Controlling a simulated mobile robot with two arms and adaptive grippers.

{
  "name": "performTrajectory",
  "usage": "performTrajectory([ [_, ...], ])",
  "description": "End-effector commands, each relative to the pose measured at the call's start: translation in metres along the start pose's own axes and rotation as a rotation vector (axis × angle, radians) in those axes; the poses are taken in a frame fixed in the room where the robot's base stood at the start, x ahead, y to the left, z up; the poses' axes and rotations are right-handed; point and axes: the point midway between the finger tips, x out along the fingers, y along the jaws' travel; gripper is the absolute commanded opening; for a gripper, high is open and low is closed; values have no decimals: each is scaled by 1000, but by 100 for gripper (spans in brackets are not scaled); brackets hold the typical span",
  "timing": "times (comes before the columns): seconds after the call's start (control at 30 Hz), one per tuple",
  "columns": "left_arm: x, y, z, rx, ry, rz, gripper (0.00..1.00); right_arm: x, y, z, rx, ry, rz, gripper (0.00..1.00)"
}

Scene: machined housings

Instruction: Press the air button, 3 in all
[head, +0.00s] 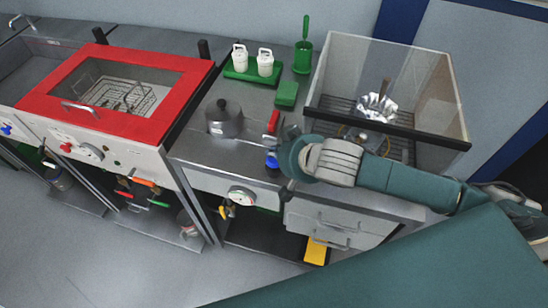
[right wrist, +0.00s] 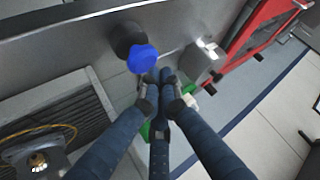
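A blue button (right wrist: 142,58) on a round black base (right wrist: 124,38) shows in the right wrist view, just above my fingertips. In the head view a blue part (head: 272,158), apparently the same button, sits at the counter's front edge beside my right gripper (head: 284,152). In the right wrist view my right gripper (right wrist: 163,80) has its dark blue fingers drawn together, with nothing visible between them. Its tips are close to the button; I cannot tell whether they touch it. My left gripper is not in view.
A clear-walled box (head: 440,90) stands right of the button, over a grate. A lidded metal pot (head: 223,118) stands left on the counter. A red-framed lid (head: 190,80) is farther left. A green tray (head: 250,78) with two white containers stands behind.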

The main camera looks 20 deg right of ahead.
Motion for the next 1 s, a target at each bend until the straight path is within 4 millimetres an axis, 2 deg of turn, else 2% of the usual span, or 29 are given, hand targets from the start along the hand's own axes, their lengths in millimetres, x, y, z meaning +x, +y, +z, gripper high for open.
performTrajectory([
  [1.0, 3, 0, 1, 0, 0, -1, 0, 7, 3, 6, 1, 0, 2, 0],
])
